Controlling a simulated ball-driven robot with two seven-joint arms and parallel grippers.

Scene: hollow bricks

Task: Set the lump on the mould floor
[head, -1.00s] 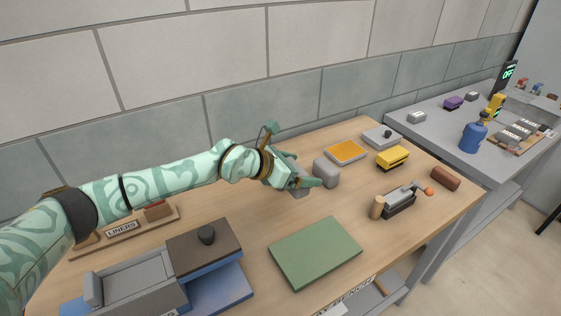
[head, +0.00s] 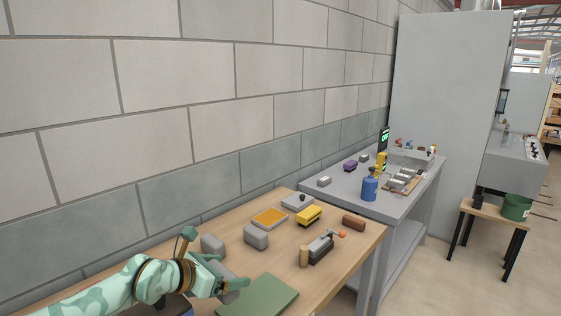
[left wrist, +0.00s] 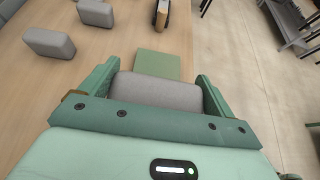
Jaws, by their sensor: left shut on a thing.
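My left gripper (head: 232,285) is shut on a rounded grey lump (head: 226,274), held above the wooden bench near the green mat. In the left wrist view the lump (left wrist: 155,92) fills the space between the fingers of my left gripper (left wrist: 158,85). Two like grey lumps stand on the bench: one (head: 212,246) just behind the gripper, one (head: 256,237) to its right. They also show at the upper left of the left wrist view (left wrist: 48,42). I cannot make out the mould in the frames of now. My right gripper is not in view.
A green mat (head: 262,299) lies at the front of the bench. Beyond are an orange-topped tray (head: 269,217), a yellow block (head: 308,215), a grey device with a lever (head: 321,249), a wooden cylinder (head: 304,256) and a brown roll (head: 354,223). A grey table (head: 345,185) adjoins behind.

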